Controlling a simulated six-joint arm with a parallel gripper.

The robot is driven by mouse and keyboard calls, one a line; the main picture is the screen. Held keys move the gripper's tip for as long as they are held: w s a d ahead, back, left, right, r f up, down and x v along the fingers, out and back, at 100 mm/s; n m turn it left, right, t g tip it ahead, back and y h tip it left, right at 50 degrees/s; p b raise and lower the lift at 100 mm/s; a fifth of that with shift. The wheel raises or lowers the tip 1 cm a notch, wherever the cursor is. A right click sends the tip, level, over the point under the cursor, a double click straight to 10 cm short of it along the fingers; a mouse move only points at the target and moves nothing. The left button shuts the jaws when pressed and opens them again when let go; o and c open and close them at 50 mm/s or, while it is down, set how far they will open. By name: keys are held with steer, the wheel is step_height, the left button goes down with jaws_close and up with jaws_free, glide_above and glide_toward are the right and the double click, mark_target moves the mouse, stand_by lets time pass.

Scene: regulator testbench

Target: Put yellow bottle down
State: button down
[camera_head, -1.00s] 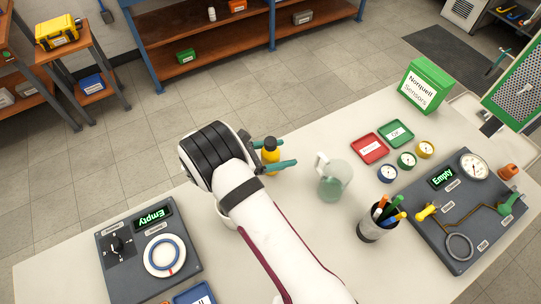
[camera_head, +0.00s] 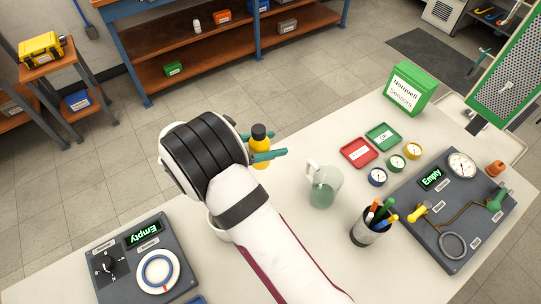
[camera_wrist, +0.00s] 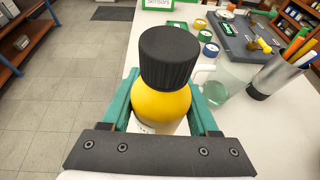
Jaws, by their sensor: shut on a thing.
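The yellow bottle (camera_head: 261,147) with a black cap is upright between the green fingers of my gripper (camera_head: 262,146) in the head view. In the wrist view the bottle (camera_wrist: 160,103) fills the middle, its black cap toward the camera, with a green finger (camera_wrist: 118,103) on each side of it. My gripper is shut on the bottle near the table's back edge. The bottle's base is hidden, so I cannot tell whether it touches the table (camera_head: 290,185).
A glass jug (camera_head: 324,187) stands just right of the bottle, with a pen cup (camera_head: 374,226) beyond it. Red (camera_head: 359,153) and green (camera_head: 383,137) trays and several small gauges lie farther right. A control box (camera_head: 143,264) with a dial sits at the front left.

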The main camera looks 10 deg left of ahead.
steer(key=w+d+r+n+t+y, duration=0.1)
steer(key=w+d+r, duration=0.1)
steer(key=w+d, duration=0.75)
steer(key=w+d+r+n+t+y, duration=0.1)
steer(key=w+d+r, duration=0.1)
steer(key=w+d, duration=0.7)
steer(key=w+d+n+y, duration=0.1)
steer(key=w+d, duration=0.2)
steer(key=d, duration=1.5)
steer(key=shift+t, duration=0.4)
steer(key=w+a+f, duration=0.2)
steer(key=a+f, duration=0.1)
steer(key=f, duration=0.1)
steer(key=w+a+f, duration=0.3)
steer(key=f, duration=0.1)
steer(key=w+a+f, duration=0.2)
steer(key=a+f, duration=0.1)
steer(key=f, duration=0.1)
steer(key=shift+w, duration=0.15)
